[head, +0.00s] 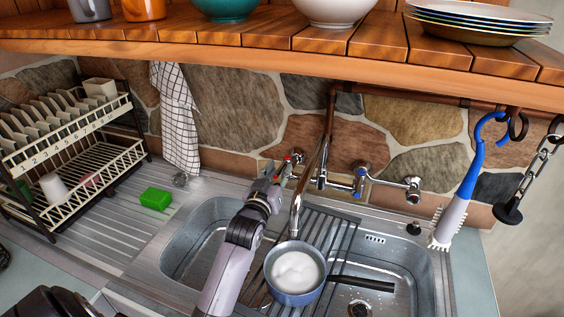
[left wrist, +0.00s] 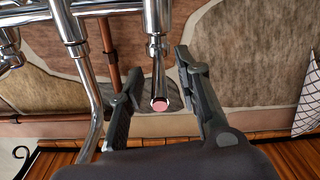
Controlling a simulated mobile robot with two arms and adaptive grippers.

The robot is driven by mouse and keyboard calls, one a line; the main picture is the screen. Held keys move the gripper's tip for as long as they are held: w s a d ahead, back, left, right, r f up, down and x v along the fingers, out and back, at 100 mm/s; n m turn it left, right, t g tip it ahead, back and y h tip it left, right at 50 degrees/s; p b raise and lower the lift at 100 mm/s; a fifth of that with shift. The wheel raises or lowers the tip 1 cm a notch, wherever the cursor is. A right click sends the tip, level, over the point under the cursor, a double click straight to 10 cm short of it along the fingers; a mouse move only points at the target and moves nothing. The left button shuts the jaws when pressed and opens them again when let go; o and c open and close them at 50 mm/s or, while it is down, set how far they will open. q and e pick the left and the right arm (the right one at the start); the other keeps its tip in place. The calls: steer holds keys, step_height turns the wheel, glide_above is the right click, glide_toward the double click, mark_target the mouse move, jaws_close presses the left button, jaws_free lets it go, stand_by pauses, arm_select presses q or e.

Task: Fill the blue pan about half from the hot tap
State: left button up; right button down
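The blue pan (head: 294,298) stands level on a dark rack over the sink, its black handle pointing right. Whitish liquid (head: 296,271) shows inside it; its depth is hard to judge. The chrome spout (head: 297,205) hangs over the pan; I cannot tell for sure whether water is running. The red-marked hot tap (head: 288,158) is on the wall at the spout's left. My left gripper (head: 276,177) is at this tap. In the left wrist view the red-ended tap handle (left wrist: 159,105) lies between its two spread fingers, with gaps visible. My right gripper is out of view.
A blue-marked tap (head: 360,182) is right of the spout. A wooden shelf (head: 280,47) with bowls and plates overhangs the sink. A dish rack (head: 75,142) and green sponge (head: 155,199) are left; a blue-handled brush (head: 463,190) hangs right.

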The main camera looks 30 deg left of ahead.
arm_select(q)
steer(key=shift+x, duration=1.5)
steer(key=shift+d, duration=0.1)
jaws_close()
